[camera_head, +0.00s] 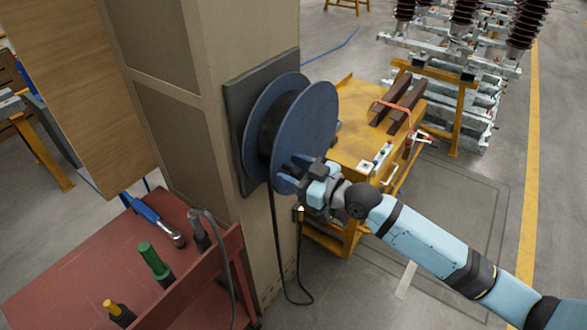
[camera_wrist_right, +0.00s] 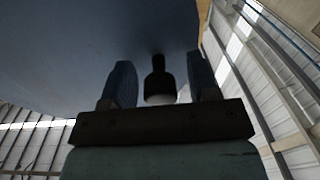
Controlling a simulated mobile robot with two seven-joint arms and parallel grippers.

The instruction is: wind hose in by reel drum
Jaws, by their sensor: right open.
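The reel drum (camera_head: 317,120) is a blue-grey spool with two round flanges, mounted on a dark plate (camera_head: 236,125) on the beige column. The black hose (camera_head: 275,235) hangs below it in a long narrow loop towards the floor. My right gripper (camera_head: 291,165) is at the lower edge of the near flange. In the right wrist view its two fingers (camera_wrist_right: 162,78) are open, one on each side of a dark knob (camera_wrist_right: 158,82) that stands out from the flange (camera_wrist_right: 80,45). Gaps show between knob and fingers. My left gripper is not in view.
A red cart (camera_head: 75,255) with hand tools stands at the lower left. A yellow workbench (camera_head: 352,150) with brown bars stands behind my right gripper. Insulator equipment (camera_head: 455,60) is at the back right. The floor at the right is clear.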

